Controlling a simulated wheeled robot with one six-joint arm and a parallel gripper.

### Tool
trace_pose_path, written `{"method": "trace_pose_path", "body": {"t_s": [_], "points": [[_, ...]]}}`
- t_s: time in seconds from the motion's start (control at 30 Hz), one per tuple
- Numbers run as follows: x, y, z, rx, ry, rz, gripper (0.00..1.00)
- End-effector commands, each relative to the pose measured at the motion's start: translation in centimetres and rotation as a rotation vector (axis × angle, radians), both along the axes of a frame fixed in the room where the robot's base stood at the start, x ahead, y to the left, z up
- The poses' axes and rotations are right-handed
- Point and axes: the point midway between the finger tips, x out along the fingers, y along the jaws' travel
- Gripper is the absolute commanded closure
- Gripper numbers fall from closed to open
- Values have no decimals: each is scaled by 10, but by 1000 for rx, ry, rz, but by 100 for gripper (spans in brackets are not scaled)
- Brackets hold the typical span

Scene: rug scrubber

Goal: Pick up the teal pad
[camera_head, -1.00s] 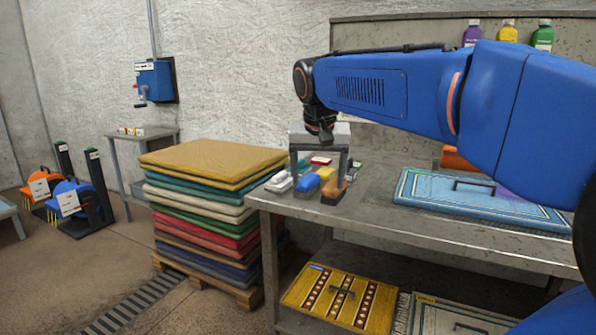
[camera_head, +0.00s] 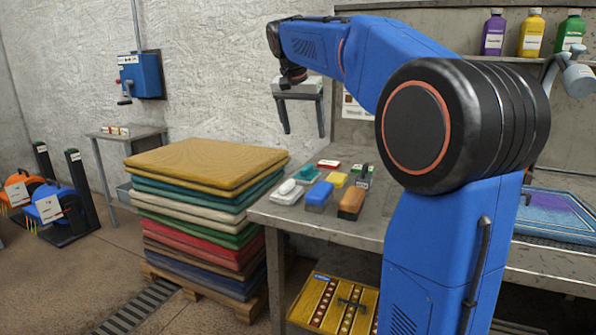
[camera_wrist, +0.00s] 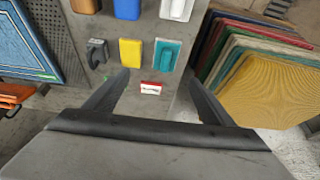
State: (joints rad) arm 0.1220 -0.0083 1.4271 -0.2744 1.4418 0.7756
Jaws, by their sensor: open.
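The teal pad (camera_head: 307,175) lies on the metal table near its left end, among several small brushes and pads. In the wrist view the teal pad (camera_wrist: 164,56) shows a pale top part and lies just beyond the fingertips, between their lines. My gripper (camera_head: 304,133) is open and empty, hanging above the table with its fingers pointing down. In the wrist view my gripper (camera_wrist: 158,80) has its fingers spread wide. Nothing is between the fingers, and they are apart from the pad.
Close to the pad are a white brush (camera_head: 286,192), a blue brush (camera_head: 319,196), a yellow sponge (camera_head: 337,180), an orange-brown brush (camera_head: 351,204) and a red-and-white item (camera_head: 328,164). A stack of mats (camera_head: 200,165) stands left of the table. Bottles (camera_head: 530,35) stand on the shelf.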

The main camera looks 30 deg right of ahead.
Motion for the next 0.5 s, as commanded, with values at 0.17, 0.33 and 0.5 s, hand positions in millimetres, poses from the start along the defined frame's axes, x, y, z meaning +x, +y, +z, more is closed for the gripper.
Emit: {"method": "trace_pose_path", "body": {"t_s": [0.17, 0.33, 0.5], "points": [[4, -4, -5, 0, 0, -9, 23], [10, -11, -30, 0, 3, -10, 23], [17, -20, -58, 1, 2, -9, 23]]}}
